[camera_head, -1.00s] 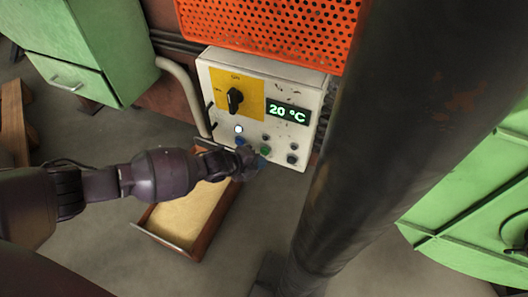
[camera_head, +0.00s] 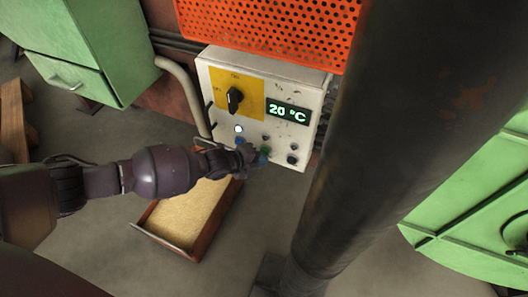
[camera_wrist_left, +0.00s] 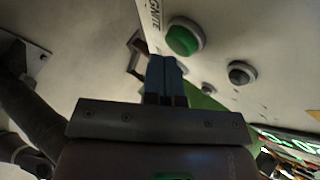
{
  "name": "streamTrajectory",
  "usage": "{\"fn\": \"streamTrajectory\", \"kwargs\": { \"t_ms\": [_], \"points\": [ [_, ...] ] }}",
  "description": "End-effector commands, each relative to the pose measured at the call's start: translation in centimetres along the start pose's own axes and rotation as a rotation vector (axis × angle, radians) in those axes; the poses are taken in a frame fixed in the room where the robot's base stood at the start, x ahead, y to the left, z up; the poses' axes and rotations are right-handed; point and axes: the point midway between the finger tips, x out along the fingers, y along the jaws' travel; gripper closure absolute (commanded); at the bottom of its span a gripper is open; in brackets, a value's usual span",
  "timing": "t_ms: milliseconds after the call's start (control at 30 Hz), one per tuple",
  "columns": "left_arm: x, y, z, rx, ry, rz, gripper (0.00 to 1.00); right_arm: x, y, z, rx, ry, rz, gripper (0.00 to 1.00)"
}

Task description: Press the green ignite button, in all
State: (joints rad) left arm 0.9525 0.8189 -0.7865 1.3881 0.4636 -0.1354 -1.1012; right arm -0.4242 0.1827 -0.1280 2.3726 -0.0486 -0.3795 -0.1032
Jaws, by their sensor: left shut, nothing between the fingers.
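In the left wrist view the green button (camera_wrist_left: 183,39) sits in a pale ring beside the lettering "IGNITE". My left gripper (camera_wrist_left: 163,62) is shut and empty, its blue fingertips close to the panel and just beside the button in that picture. I cannot tell whether the tips touch the panel. My right gripper is not in view.
The box also has a black rotary switch (camera_head: 234,98), a display (camera_head: 288,112) reading 20 °C, a lit white lamp (camera_head: 239,129) and dark buttons (camera_head: 292,160). A shallow tray (camera_head: 205,243) lies below. A thick dark column (camera_head: 365,130) stands right of the box.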

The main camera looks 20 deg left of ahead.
Motion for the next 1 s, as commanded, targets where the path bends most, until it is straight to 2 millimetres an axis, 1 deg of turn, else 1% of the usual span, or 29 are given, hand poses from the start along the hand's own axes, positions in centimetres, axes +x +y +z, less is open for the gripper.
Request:
{"fn": "streamTrajectory", "kwargs": {
  "t_ms": [1000],
  "points": [
    [0.58,-0.43,0.39,0.001,0.000,0.000,1.00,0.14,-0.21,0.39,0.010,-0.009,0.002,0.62]
  ]
}}
